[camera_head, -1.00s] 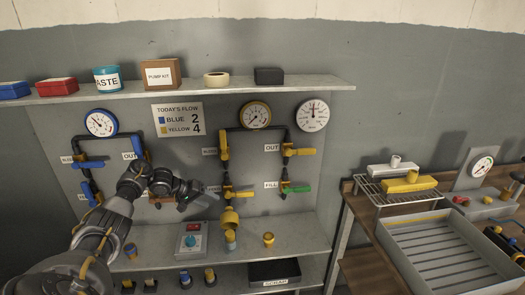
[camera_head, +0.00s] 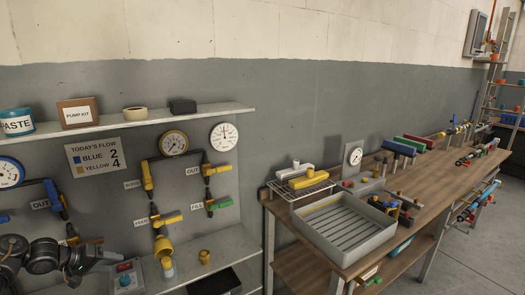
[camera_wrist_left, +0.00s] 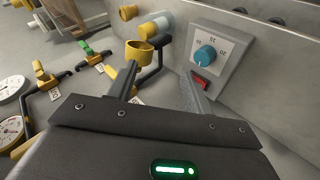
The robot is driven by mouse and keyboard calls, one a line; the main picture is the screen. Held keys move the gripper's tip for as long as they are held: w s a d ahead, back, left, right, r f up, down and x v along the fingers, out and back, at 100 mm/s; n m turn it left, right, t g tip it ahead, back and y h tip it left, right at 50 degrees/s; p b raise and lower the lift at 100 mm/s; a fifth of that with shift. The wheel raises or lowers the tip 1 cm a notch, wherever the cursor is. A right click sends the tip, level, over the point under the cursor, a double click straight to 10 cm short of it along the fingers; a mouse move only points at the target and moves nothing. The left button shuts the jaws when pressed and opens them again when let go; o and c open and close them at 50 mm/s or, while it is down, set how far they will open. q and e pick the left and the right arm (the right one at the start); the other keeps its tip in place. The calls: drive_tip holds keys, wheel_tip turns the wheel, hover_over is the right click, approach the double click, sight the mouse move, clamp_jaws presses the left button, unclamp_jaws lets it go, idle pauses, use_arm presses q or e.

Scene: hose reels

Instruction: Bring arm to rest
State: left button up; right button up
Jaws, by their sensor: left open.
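My left arm comes in at the lower left of the head view, and my left gripper (camera_head: 90,256) is in front of the valve panel, left of the yellow cup fitting. In the left wrist view the two fingers of the left gripper (camera_wrist_left: 160,88) stand wide apart with nothing between them. Beyond the fingers are the yellow cup fitting (camera_wrist_left: 139,52) and the grey control box (camera_wrist_left: 215,60) with a blue dial and a red switch. The right gripper does not show in either view.
The panel carries yellow-handled valves (camera_head: 165,219), a green-handled valve (camera_head: 219,204) and round gauges (camera_head: 174,142). A shelf (camera_head: 205,118) runs above it. To the right, a wooden bench (camera_head: 428,190) holds a grey tray (camera_head: 345,250), a wire rack and tools. The floor (camera_head: 470,265) at far right is clear.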

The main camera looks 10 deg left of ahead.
use_arm(q)
drive_tip(key=s+d+f+m+g+y, duration=0.1)
drive_tip(key=s+d+f+m+y, duration=0.2)
drive_tip(key=d+f, duration=0.6)
drive_tip(key=s+d+f+m+g+y, duration=0.1)
drive_tip(key=s+d+f+m, duration=0.3)
drive_tip(key=d+f, duration=0.45)
drive_tip(key=s+d+r+m+g, duration=0.1)
drive_tip(key=s+d+r, duration=0.3)
drive_tip(key=s+d, duration=0.7)
drive_tip(key=s+d+r+m+g, duration=0.1)
drive_tip(key=s+d+r+g, duration=0.15)
drive_tip(key=s+d, duration=0.85)
drive_tip(key=s+a+f, duration=0.2)
drive_tip(key=s+f, duration=0.1)
drive_tip(key=f, duration=1)
drive_tip(key=s+a+f, duration=0.1)
drive_tip(key=s+f, duration=0.1)
drive_tip(key=f, duration=1.1)
drive_tip(key=s+a+f+g, duration=0.2)
drive_tip(key=s+a+f, duration=0.1)
drive_tip(key=s+f, duration=1.2)
drive_tip(key=shift+s+y, duration=0.4)
drive_tip(key=shift+s, duration=0.05)
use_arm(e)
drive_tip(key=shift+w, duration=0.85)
